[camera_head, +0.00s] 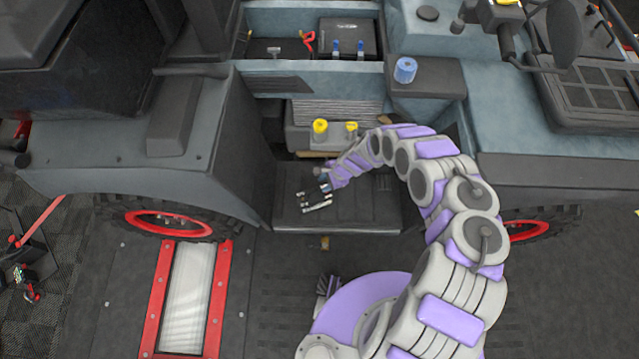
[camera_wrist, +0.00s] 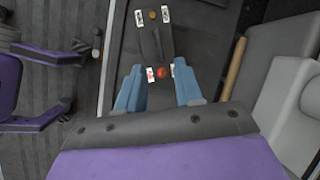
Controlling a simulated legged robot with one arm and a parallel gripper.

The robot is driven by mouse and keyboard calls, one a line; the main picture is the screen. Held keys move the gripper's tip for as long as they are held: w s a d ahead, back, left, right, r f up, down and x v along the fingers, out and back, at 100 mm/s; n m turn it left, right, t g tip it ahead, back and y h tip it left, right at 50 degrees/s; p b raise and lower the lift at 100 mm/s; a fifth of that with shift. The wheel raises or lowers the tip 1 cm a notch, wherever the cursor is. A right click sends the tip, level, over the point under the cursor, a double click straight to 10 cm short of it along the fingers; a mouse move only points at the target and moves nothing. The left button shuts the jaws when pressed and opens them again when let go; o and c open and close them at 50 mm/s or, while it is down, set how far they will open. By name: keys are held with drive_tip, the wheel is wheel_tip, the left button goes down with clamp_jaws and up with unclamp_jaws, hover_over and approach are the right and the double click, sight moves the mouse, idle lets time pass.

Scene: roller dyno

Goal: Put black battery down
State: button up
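The black battery (camera_wrist: 150,42) lies beyond and partly between my fingertips in the wrist view. It is dark, with white labels, one red terminal and one yellow terminal. My gripper (camera_wrist: 159,82) has two blue fingers, apart, one on each side of the battery's near end. I cannot tell whether they touch its sides. In the head view, my gripper (camera_head: 325,180) is low over the dark step (camera_head: 365,212) of the vehicle. Small white and silver details show just below it there, but the battery's outline blends into the step. Whether its underside rests on the step is unclear.
Yellow-capped containers (camera_head: 320,128) stand behind the arm on a grey ledge. A blue cylinder (camera_head: 405,70) stands on the right block. The upper tray (camera_head: 270,50) holds tools. A red-framed roller (camera_head: 187,300) is at lower left. A grey housing is close at right in the wrist view.

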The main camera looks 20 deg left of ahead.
drive_tip(key=v, duration=0.3)
drive_tip(key=shift+p, duration=0.35)
drive_tip(key=w+d+r+n+h, duration=0.1)
drive_tip(key=w+d+r+h, duration=0.1)
drive_tip(key=d+r, duration=0.55)
drive_tip(key=w+d+r+n+h, duration=0.1)
drive_tip(key=w+d+r+h, duration=0.15)
drive_tip(key=d+r, duration=0.55)
drive_tip(key=s+d+r+n, duration=0.15)
drive_tip(key=d+r, duration=0.25)
drive_tip(key=r, duration=0.4)
drive_tip(key=s+d+r, duration=0.2)
drive_tip(key=d+r, duration=0.3)
drive_tip(key=r, duration=0.3)
drive_tip(key=s+d+r+n, duration=0.2)
drive_tip(key=s+r, duration=1)
drive_tip(key=r, duration=0.3)
drive_tip(key=s+r+n, duration=0.2)
drive_tip(key=s+r, duration=0.1)
drive_tip(key=s, duration=0.8)
drive_tip(key=s+a+r+n+g, duration=0.1)
drive_tip(key=s+r+n, duration=0.2)
drive_tip(key=s, duration=0.9)
drive_tip(key=shift+a+r, duration=0.35)
drive_tip(key=shift+r, duration=0.25)
